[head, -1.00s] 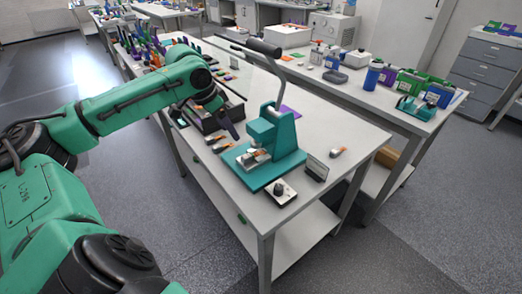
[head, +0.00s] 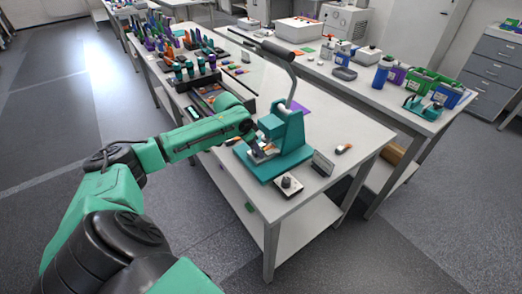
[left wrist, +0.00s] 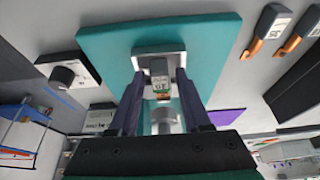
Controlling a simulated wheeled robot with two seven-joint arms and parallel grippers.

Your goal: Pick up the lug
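A teal lever press (head: 290,130) stands on the near table, with a metal block at the front of its base plate. A small labelled piece, probably the lug (left wrist: 160,82), sits at this metal block (left wrist: 158,52) in the left wrist view. My left gripper (left wrist: 157,75) is open, with one dark finger on each side of the small piece and gaps showing between. In the head view my left gripper (head: 255,146) is at the left front of the press, and its own wrist hides part of the block. My right gripper is not in view.
The press lever (head: 281,52) rises above. A small box with a black knob (head: 288,185) and an upright dark plate (head: 322,163) stand near the press. An orange-tipped piece (head: 343,149) lies to the right. Tube racks (head: 190,75) stand behind.

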